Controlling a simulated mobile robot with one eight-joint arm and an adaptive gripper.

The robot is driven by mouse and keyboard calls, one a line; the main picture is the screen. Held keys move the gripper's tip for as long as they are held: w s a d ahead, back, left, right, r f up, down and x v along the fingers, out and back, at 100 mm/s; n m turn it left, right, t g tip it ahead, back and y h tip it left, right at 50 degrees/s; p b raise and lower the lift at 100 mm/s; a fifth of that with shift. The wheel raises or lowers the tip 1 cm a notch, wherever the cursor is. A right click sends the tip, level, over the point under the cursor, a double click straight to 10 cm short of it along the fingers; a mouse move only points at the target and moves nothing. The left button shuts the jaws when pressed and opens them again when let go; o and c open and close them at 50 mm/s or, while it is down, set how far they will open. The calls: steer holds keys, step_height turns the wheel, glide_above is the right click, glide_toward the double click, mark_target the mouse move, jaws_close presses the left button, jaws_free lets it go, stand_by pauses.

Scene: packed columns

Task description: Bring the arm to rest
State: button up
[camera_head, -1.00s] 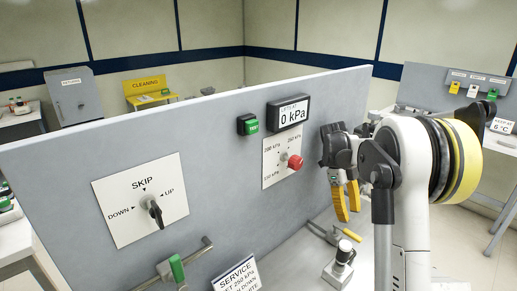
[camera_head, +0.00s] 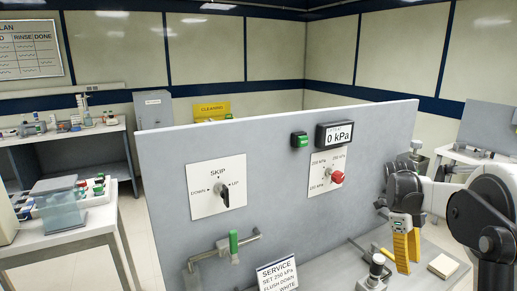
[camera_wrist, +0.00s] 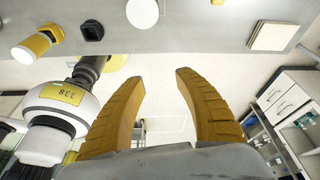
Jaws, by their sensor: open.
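My gripper (camera_head: 407,254) hangs to the right of the grey panel's red knob, with its yellow fingers pointing down over the bench. In the wrist view my gripper (camera_wrist: 160,76) has its two ribbed yellow fingers spread apart, with nothing between them. My arm reaches in from the right edge of the head view. The grey panel (camera_head: 280,160) stands upright, and my gripper appears apart from its controls.
The panel carries a SKIP/UP/DOWN selector (camera_head: 224,195), a red knob (camera_head: 337,177), a 0 kPa display (camera_head: 339,135) and a green-handled lever (camera_head: 233,243). A SERVICE card (camera_head: 277,276) stands in front. A pale square block (camera_head: 442,266) lies right of my gripper.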

steer(key=s+a+r+n+t, duration=0.4)
steer(key=s+a+n, duration=0.2)
steer(key=a+n, duration=0.25)
steer(key=s+a+r+n+t, duration=0.35)
steer(key=s+a+n, duration=0.25)
steer(key=a+n, duration=0.3)
steer(key=s+a+f+n+t+y, duration=0.2)
steer(key=s+a+n, duration=0.3)
steer(key=n, duration=0.6)
steer(key=shift+s+a+t, duration=0.3)
steer(key=shift+s+t, duration=0.15)
steer(key=shift+s, duration=0.35)
